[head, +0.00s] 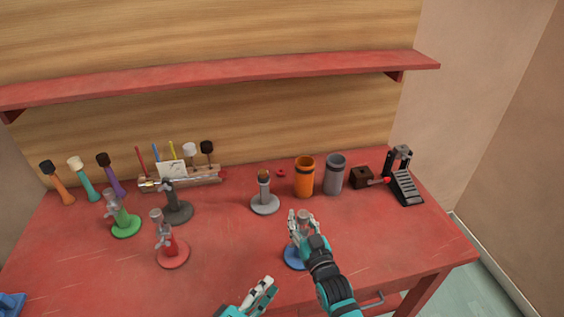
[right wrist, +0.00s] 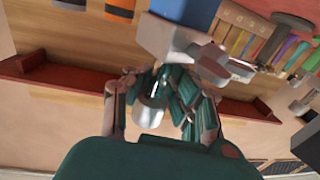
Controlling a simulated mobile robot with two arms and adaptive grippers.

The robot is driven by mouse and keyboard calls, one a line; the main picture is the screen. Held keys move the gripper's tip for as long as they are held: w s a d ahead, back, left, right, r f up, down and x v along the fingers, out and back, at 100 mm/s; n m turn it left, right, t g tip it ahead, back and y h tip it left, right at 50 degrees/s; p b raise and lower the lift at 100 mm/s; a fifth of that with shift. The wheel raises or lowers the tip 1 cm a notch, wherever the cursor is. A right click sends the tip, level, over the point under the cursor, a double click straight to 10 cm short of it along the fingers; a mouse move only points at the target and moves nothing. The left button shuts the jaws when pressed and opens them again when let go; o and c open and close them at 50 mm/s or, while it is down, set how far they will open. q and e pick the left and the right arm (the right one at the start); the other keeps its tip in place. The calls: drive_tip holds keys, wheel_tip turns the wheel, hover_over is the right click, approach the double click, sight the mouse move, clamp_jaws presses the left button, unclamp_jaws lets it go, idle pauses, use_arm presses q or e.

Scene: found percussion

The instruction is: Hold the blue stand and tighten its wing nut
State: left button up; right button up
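The blue stand (head: 294,257) is upright near the table's front edge, with a grey post and head above a blue round base. My right gripper (head: 302,222) is at its top, fingers on either side of the metal head. In the right wrist view, the metal head (right wrist: 150,112) lies between the open fingers, with a gap at the left finger. The blue base (right wrist: 185,10) shows at the top edge. The wing nut cannot be made out clearly. My left gripper (head: 264,290) is left of and nearer than the stand, apart from it; its finger opening is unclear.
A red stand (head: 172,254), green stand (head: 125,227) and dark stand (head: 178,211) are at left; a grey stand (head: 265,206) is behind. An orange cup (head: 304,178), grey cup (head: 334,175) and pedal (head: 405,188) stand at back right. Table between red and blue stands is clear.

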drive_tip(key=shift+o, duration=1)
